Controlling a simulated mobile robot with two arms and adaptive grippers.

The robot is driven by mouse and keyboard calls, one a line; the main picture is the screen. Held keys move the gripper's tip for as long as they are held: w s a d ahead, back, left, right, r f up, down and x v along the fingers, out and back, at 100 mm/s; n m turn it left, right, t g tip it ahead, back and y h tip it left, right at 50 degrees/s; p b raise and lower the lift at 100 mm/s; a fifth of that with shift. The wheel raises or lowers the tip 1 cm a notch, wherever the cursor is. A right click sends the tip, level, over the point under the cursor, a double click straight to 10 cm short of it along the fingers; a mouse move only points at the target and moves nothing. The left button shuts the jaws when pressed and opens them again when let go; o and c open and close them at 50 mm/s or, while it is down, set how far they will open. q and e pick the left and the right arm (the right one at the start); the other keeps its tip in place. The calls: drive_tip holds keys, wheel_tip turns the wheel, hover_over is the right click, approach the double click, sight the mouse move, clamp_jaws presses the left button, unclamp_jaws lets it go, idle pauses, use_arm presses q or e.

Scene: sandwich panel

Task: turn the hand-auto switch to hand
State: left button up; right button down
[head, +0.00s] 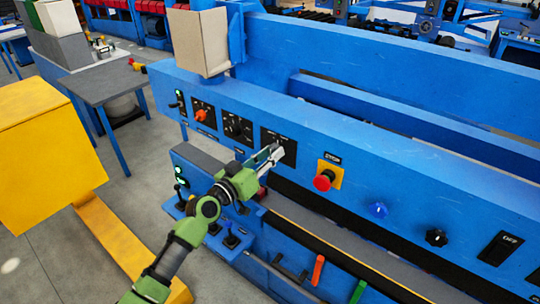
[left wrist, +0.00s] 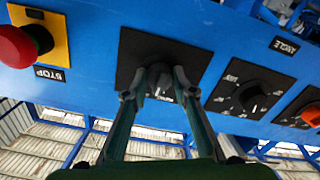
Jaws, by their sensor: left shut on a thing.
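The hand-auto switch appears to be the black knob on a square black plate (head: 286,141) on the blue machine's front panel, left of the stop button; its lettering is too small to read. My left gripper (head: 274,154) reaches the plate from the front. In the left wrist view, where the panel appears upside down, its two fingers (left wrist: 161,88) are closed on the knob of the black plate (left wrist: 196,58). The fingers hide most of the knob, so its pointing direction cannot be told. My right gripper is not in view.
A red stop button (head: 323,181) on a yellow plate sits right of the switch. Left of it are a black dial (head: 236,128) and an orange knob (head: 201,115). A blue button (head: 379,210) and a black knob (head: 436,237) lie further right. Joysticks (head: 232,240) stand below.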

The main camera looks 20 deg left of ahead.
use_arm(q)
drive_tip(key=n, duration=0.6)
idle(0.6)
drive_tip(key=o, duration=1.1)
